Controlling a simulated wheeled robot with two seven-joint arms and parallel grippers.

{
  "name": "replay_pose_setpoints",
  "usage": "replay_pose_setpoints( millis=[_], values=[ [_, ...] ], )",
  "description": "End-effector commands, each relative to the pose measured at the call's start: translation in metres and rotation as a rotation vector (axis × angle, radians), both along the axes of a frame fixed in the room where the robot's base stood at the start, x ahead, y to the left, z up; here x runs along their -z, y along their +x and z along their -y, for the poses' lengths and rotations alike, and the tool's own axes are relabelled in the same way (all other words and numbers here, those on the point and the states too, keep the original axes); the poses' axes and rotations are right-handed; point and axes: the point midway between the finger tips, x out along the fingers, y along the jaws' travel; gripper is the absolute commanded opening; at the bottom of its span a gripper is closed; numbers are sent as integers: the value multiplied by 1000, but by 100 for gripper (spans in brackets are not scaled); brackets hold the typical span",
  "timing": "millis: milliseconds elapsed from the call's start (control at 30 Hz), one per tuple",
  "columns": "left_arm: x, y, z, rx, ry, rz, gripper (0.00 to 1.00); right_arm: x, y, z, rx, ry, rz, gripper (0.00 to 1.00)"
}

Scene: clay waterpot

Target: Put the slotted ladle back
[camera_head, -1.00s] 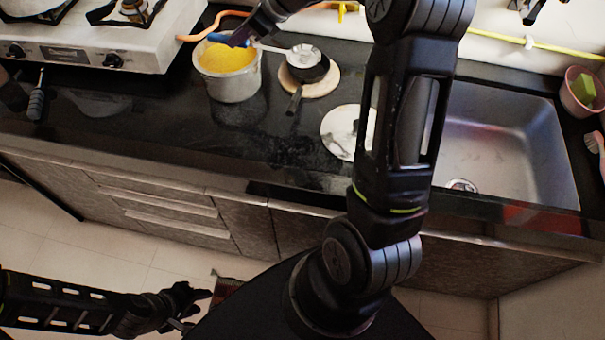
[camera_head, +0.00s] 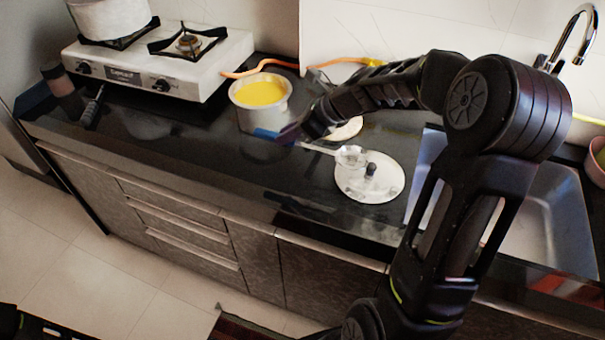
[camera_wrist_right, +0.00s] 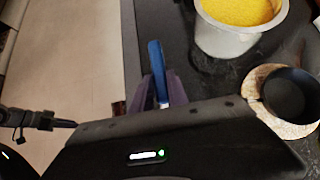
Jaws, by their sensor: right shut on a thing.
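The slotted ladle has a blue handle, best seen in the right wrist view (camera_wrist_right: 158,70), and a pale bowl (camera_head: 350,155). My right gripper (camera_head: 283,136) is shut on the blue handle, just in front of the pot. The bowl hangs over or near the steel lid (camera_head: 362,188); whether they touch I cannot tell. The grey pot (camera_head: 262,112) holds yellow food. In the right wrist view, part of my left arm with what looks like its gripper (camera_wrist_right: 35,120) shows at the left edge, too small to read.
A two-burner stove (camera_head: 170,62) with a large white pot (camera_head: 110,18) stands at the back left. A small black pan (camera_wrist_right: 290,95) sits on a round wooden board (camera_wrist_right: 263,80), mostly hidden by my arm in the head view. The sink (camera_head: 545,235) is right.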

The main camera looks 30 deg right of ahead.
Motion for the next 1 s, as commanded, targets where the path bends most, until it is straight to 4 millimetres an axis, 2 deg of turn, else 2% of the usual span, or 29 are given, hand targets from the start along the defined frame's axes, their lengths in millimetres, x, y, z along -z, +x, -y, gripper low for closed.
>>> replay_pose_setpoints(
  millis=[200,300,667,900,1000],
  values=[
    [8,0,0,0,0,0,36,42,0,0,3,3,-6,0],
    [10,0,0,0,0,0,36,53,0,0,1,2,-3,0],
    [10,0,0,0,0,0,36,57,0,0,1,1,-1,0],
    [16,0,0,0,0,1,36,88,0,0,2,2,-3,0],
    [16,0,0,0,0,1,36,93,0,0,1,0,-1,0]
  ],
)
